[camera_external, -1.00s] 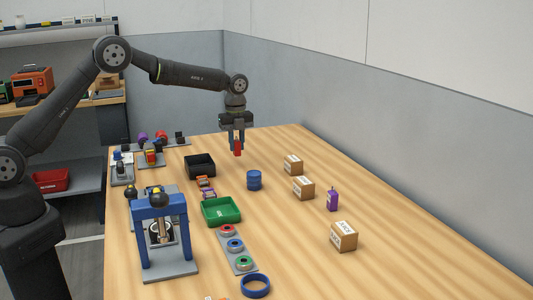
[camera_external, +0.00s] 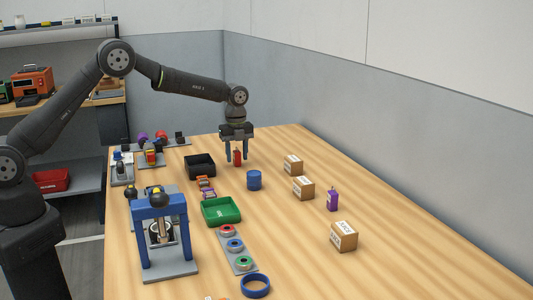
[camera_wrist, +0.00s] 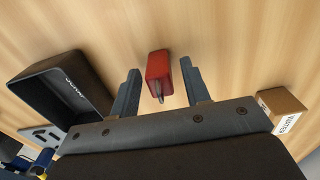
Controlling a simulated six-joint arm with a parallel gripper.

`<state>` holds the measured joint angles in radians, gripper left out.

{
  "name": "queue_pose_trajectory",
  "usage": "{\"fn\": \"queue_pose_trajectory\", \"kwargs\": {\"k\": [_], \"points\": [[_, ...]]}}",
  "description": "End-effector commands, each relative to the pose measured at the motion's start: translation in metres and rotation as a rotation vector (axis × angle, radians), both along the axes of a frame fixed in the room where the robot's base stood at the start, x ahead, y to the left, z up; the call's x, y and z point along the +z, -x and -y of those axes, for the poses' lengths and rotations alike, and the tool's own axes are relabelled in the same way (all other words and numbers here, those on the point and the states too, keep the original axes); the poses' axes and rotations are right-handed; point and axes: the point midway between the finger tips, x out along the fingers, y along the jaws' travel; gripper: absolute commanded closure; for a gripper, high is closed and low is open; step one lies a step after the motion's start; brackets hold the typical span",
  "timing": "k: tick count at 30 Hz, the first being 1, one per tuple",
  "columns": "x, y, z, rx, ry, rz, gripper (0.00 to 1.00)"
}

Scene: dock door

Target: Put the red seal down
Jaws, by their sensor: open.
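The red seal (camera_external: 238,159) is a small red block with a thin metal loop or pin at its top. It stands on the wooden table right of the black tray. My gripper (camera_external: 238,158) is low over it and open, with a finger on each side. In the wrist view the red seal (camera_wrist: 159,70) sits between the spread fingertips of my gripper (camera_wrist: 158,82), with a visible gap to each finger. I cannot tell from the outside view exactly how its base meets the table.
A black tray (camera_external: 188,169) is left of my gripper. A blue container (camera_external: 254,180) is close in front. Cardboard boxes (camera_external: 293,165) and a purple item (camera_external: 332,199) are to the right. A green tray (camera_external: 236,217) and a blue press (camera_external: 140,235) are nearer.

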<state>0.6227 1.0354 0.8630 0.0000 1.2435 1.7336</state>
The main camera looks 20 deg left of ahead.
Motion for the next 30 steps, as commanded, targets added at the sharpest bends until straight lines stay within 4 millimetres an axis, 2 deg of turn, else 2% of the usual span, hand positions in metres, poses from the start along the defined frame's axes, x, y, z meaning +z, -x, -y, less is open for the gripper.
{"fn": "queue_pose_trajectory", "kwargs": {"k": [5,15,19,24,30], "points": [[0.013,-0.001,0.000,0.000,0.001,0.003,0.57],[0.083,-0.001,0.001,0.000,0.003,0.004,0.57],[0.104,-0.001,0.001,0.000,0.002,0.002,0.57],[0.120,0.000,0.000,0.000,0.001,0.001,0.57],[0.124,0.000,0.000,0.000,0.000,0.000,0.57]]}}
